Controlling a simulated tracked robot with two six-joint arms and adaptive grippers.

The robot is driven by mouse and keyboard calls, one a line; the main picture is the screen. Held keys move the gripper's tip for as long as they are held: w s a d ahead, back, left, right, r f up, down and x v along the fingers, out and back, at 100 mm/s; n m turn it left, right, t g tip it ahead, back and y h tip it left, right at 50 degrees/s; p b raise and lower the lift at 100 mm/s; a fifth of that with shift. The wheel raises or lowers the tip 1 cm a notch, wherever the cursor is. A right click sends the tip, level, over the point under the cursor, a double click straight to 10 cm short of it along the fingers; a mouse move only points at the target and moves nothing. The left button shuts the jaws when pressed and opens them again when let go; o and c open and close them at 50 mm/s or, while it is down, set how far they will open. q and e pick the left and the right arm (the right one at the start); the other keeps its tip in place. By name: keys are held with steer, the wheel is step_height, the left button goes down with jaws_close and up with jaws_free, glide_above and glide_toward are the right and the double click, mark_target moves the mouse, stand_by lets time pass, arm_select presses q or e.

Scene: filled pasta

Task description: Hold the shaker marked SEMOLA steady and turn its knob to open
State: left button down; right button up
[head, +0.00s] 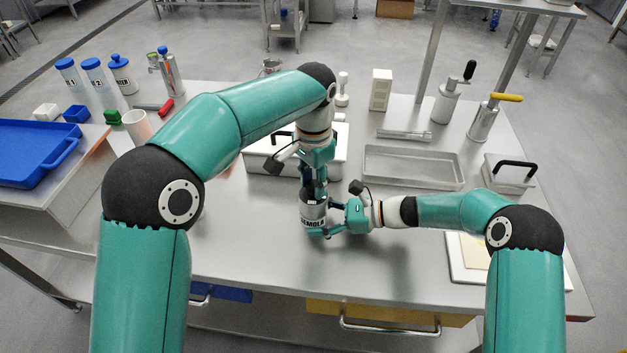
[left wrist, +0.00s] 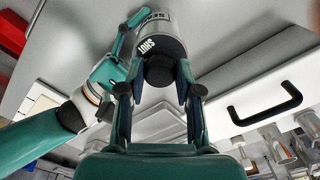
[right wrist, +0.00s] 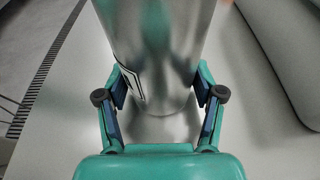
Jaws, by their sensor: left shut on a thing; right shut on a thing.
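The metal shaker (head: 312,210) marked SEMOLA is upright near the middle of the steel table. My left gripper (head: 314,190) points down from above it, shut on its dark knob (left wrist: 159,72). In the left wrist view the word SHUT shows on the shaker's top (left wrist: 148,48) beside the knob. My right gripper (head: 328,222) comes in from the right and is shut on the shaker's body. The right wrist view shows the grey body (right wrist: 158,45) between both fingers, with the edge of a label at left. The knob is mostly hidden in the head view.
A white box with a black handle (head: 258,160) stands close behind my left gripper. A shallow steel tray (head: 412,182) lies behind the right arm. A white board (head: 468,276) is at the front right. The table in front of the shaker is clear.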

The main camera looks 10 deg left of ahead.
mark_target(313, 184)
arm_select(q)
steer(key=n, duration=0.4)
steer(key=shift+n, duration=0.3)
arm_select(e)
steer(key=shift+s, duration=0.1)
arm_select(q)
steer(key=shift+n, duration=1.9)
steer(key=c, duration=0.8)
jaws_free()
steer(key=shift+o, duration=0.2)
step_height(313, 184, up, 12)
steer(key=shift+f, duration=0.1)
